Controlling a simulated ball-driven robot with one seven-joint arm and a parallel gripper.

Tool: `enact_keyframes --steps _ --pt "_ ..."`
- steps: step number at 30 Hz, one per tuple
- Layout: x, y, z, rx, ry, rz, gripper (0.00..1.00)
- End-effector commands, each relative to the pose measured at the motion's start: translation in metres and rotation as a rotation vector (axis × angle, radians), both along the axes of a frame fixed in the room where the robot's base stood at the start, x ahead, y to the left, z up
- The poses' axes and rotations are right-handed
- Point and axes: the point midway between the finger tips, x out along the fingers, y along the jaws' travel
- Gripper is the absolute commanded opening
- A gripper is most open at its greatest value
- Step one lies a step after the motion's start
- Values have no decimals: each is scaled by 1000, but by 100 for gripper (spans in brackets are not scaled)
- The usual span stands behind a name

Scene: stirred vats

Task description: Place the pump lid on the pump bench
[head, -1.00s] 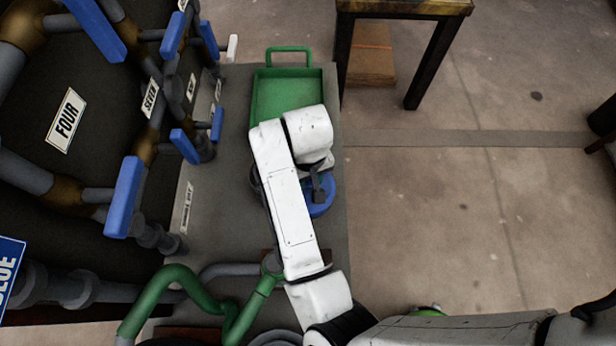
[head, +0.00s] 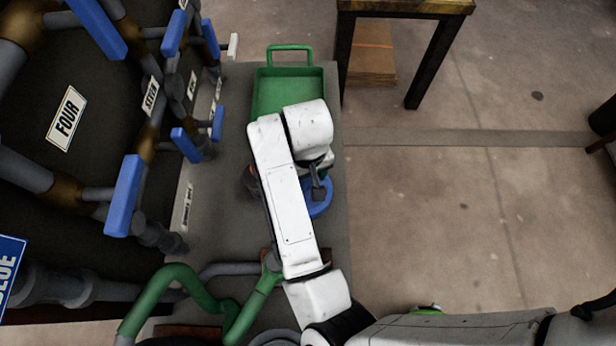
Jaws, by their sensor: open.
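A round blue piece (head: 322,208), which looks like the pump lid, lies at the right side of the grey pump bench (head: 335,235). My arm covers its left part. My gripper (head: 318,190) points down over the blue piece and is open. Its fingertips are small and dark here, and I cannot tell whether they touch the piece.
A green tray (head: 288,92) with a handle sits at the bench's far end. Pipes with blue valve handles (head: 124,196) stand along the left. A green pipe (head: 180,285) bends at the front left.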

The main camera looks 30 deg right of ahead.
Motion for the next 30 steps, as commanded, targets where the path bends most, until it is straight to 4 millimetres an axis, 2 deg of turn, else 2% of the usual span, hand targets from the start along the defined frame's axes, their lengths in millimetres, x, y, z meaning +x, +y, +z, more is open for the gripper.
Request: enact_keyframes --steps 6,13,18,26,29,30 --pt "1 -1 46 0 -5 -3 59" --pt "1 0 88 3 -3 -3 59" --pt "0 0 100 2 -2 -2 59" --pt "1 -3 102 -4 -3 -3 59" --pt "5 -17 105 -29 -27 -11 59" --pt "7 -28 107 -48 -45 -17 59"
